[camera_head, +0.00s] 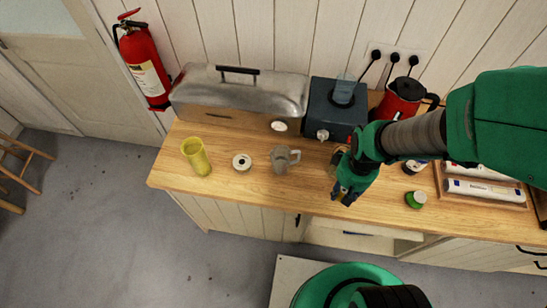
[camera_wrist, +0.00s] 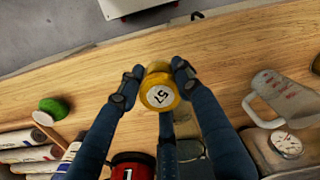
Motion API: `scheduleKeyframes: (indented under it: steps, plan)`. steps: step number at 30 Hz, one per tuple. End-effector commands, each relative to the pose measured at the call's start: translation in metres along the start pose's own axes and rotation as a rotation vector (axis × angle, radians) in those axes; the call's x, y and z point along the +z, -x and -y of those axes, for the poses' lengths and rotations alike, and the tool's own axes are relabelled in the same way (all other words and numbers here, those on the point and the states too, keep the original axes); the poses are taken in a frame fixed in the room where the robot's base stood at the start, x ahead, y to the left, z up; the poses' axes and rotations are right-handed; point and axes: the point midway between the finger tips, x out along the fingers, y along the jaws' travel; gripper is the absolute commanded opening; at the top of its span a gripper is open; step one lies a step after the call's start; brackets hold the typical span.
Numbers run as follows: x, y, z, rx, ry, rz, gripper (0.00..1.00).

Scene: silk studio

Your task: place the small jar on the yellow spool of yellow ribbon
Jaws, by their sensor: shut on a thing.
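My gripper (camera_wrist: 158,80) is shut on the small jar (camera_wrist: 155,76), a round yellow piece with a white number label on its end, held between the fingertips. In the head view my gripper (camera_head: 348,192) is over the front part of the wooden counter, and its dark fingers hide the jar. A tall yellow cylinder (camera_head: 197,158) stands at the counter's left end, well left of my gripper. It is the only clearly yellow thing there and best fits the yellow spool, though I cannot make out ribbon. The wrist view does not show it.
A pale round reel (camera_head: 242,162) and a grey mug (camera_head: 283,160) stand between the cylinder and my gripper. A metal bread bin (camera_head: 240,95), blue machine (camera_head: 337,107) and red kettle (camera_head: 402,97) line the back. A green tub (camera_head: 415,199) is right.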

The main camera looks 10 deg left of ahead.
Motion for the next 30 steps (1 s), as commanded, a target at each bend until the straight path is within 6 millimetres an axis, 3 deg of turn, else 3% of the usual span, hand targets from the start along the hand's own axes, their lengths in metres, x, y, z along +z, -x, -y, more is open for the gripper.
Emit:
scheduleKeyframes:
  steps: [15, 30]
  plan:
    - [-0.052, 0.01, 0.082, -0.001, 0.348, -0.003, 0.07]
    - [-0.08, 0.018, 0.177, -0.003, 0.68, -0.005, 0.07]
